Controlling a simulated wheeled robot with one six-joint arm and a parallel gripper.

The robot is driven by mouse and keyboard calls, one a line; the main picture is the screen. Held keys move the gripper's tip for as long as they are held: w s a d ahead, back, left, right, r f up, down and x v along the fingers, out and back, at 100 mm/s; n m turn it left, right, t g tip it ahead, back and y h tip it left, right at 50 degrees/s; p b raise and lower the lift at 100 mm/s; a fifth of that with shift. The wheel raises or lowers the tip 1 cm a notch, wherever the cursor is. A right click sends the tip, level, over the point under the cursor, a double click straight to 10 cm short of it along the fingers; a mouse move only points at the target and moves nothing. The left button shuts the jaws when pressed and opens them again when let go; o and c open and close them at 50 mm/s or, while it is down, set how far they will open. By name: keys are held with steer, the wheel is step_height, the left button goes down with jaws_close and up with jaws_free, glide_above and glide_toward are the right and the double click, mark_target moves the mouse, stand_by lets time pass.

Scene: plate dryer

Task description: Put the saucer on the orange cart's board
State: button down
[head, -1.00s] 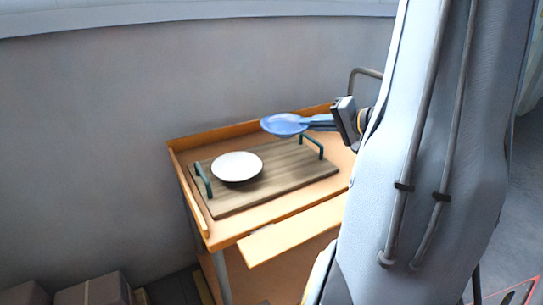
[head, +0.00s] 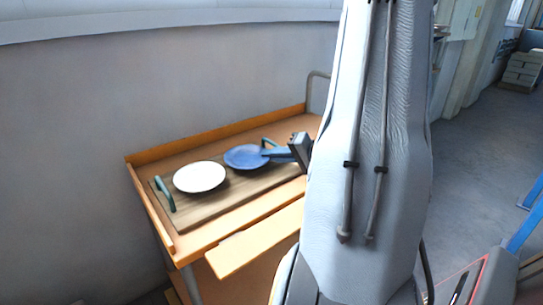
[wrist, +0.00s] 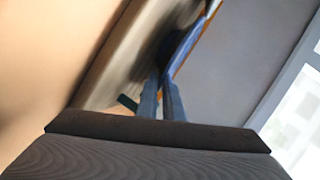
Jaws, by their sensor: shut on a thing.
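The blue saucer (head: 246,158) is in my gripper (head: 268,154), which is shut on its right rim. It is over the right part of the wooden board (head: 213,207), right of a white plate (head: 200,177) that lies on the board. I cannot tell whether the saucer touches the board. The board has green handles and lies on the orange cart (head: 225,135). In the wrist view my gripper's fingers (wrist: 165,92) reach to the saucer (wrist: 186,45), seen nearly edge-on and partly cut off.
A green handle (head: 166,194) stands at the board's left end; the other (head: 270,143) is just behind the saucer. A light flap (head: 250,240) juts from the cart's front. A grey wall (head: 100,100) is behind the cart. Open floor (head: 470,170) lies to the right.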

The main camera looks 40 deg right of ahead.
steer(key=shift+f, duration=0.1)
steer(key=c, duration=2.2)
jaws_free()
